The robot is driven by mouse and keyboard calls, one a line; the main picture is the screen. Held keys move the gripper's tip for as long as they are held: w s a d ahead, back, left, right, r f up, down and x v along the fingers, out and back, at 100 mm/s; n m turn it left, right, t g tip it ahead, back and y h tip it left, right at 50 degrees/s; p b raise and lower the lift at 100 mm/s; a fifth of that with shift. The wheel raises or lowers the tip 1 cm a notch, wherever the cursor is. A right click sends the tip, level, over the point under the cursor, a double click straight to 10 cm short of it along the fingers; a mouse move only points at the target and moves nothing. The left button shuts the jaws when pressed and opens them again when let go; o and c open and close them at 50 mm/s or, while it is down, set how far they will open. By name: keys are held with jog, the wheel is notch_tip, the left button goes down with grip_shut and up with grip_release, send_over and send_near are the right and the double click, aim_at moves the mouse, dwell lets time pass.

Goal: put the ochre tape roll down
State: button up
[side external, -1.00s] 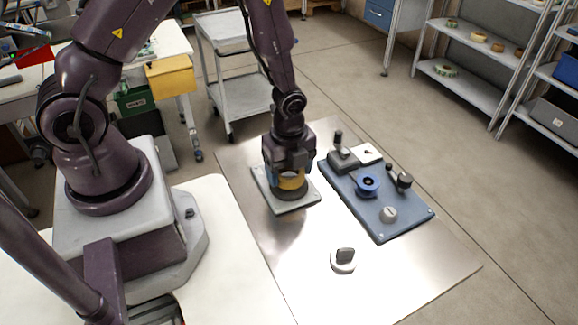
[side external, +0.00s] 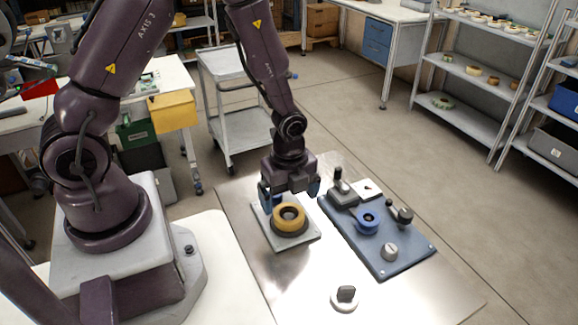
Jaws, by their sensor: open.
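The ochre tape roll (side external: 289,226) lies flat on a dark round base on the grey square plate (side external: 301,239). Its ring shape and dark centre show. My gripper (side external: 290,192) is open above and behind the roll, with blue-tipped fingers spread wide apart. The fingers look clear of the roll, and nothing shows between them except a blue part just behind the roll that I cannot make out.
A white round piece with a dark block (side external: 345,296) stands at the front. Bare metal table lies between.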

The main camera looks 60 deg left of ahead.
notch_tip(320, 180, up, 10)
notch_tip(320, 180, up, 10)
jog(key=f+n+t, duration=0.1)
jog(key=n+t, duration=0.1)
jog(key=n, duration=0.5)
send_over(277, 217)
jog(key=s+r+n+t, duration=0.3)
jog(key=s+r+n, duration=0.5)
jog(key=n, duration=0.3)
jog(key=shift+s+d+r+t, duration=0.3)
jog(key=shift+d+r, duration=0.05)
jog(key=shift+r, duration=0.3)
dwell(0.6)
